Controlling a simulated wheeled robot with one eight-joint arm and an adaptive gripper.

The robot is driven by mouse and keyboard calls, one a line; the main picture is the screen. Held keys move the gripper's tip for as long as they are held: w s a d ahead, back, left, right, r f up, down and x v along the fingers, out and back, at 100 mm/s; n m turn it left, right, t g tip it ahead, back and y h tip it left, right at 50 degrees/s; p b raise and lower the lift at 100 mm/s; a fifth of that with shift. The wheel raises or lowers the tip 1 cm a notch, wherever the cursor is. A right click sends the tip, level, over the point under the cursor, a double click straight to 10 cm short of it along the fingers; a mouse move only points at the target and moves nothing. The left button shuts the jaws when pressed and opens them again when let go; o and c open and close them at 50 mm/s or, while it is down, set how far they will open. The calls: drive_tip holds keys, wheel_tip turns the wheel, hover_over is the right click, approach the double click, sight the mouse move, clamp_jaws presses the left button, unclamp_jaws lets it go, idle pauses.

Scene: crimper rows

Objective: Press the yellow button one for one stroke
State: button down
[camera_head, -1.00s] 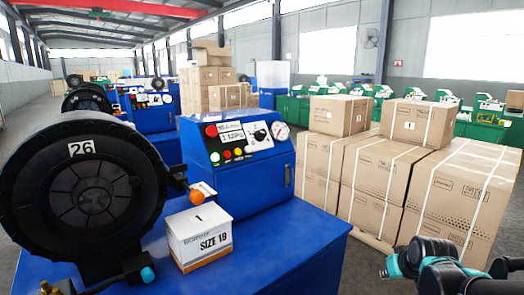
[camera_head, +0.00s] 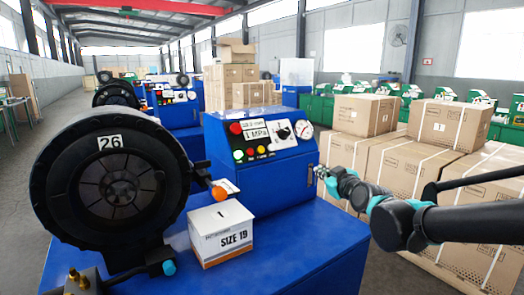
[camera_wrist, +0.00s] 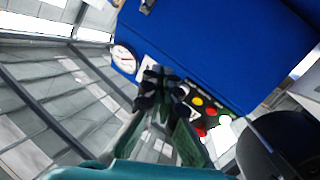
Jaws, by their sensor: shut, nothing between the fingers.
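The yellow button (camera_head: 261,149) sits in the lower row of the blue machine's sloped panel, near a red and a green button. It also shows in the wrist view (camera_wrist: 197,101), just right of the fingertips. My gripper (camera_head: 322,172) is shut and empty, at the right side of the blue control box, apart from the button. In the wrist view my gripper (camera_wrist: 163,88) covers part of the panel, including most of the area around the dark knob (camera_head: 283,133).
The panel also holds a large red button (camera_head: 235,128), a display (camera_head: 257,133) and a gauge (camera_head: 304,129). A SIZE 19 box (camera_head: 221,234) stands on the blue machine, beside the black crimper head (camera_head: 115,190). Stacked cartons (camera_head: 400,168) stand behind my arm.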

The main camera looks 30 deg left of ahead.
sight(261, 150)
drive_tip(key=s+a+r+n+t+y, duration=0.1)
drive_tip(key=s+a+r, duration=0.4)
drive_tip(key=a+r, duration=0.5)
drive_tip(key=a+n+y, duration=0.1)
drive_tip(key=a+y, duration=0.1)
drive_tip(key=shift+a+r+n+y, duration=0.15)
drive_tip(key=shift+a+n+y, duration=0.1)
drive_tip(key=shift+n+y, duration=0.05)
drive_tip(key=w+a+f, duration=0.3)
drive_tip(key=a+f, duration=0.2)
drive_tip(key=a, duration=0.1)
drive_tip(key=shift+w+a, duration=0.2)
drive_tip(key=shift+a, duration=0.05)
idle(1.1)
drive_tip(key=shift+w+a+f, duration=0.15)
drive_tip(key=shift+a+f, duration=0.05)
drive_tip(key=shift+a, duration=0.1)
drive_tip(key=shift+w+a+f, duration=0.2)
drive_tip(key=shift+a+f, duration=0.05)
drive_tip(key=shift+a, duration=0.1)
idle(0.8)
drive_tip(key=shift+d+r, duration=0.1)
drive_tip(key=shift+s+d+r, duration=0.35)
drive_tip(key=shift+d+r, duration=0.05)
drive_tip(key=shift+d, duration=0.15)
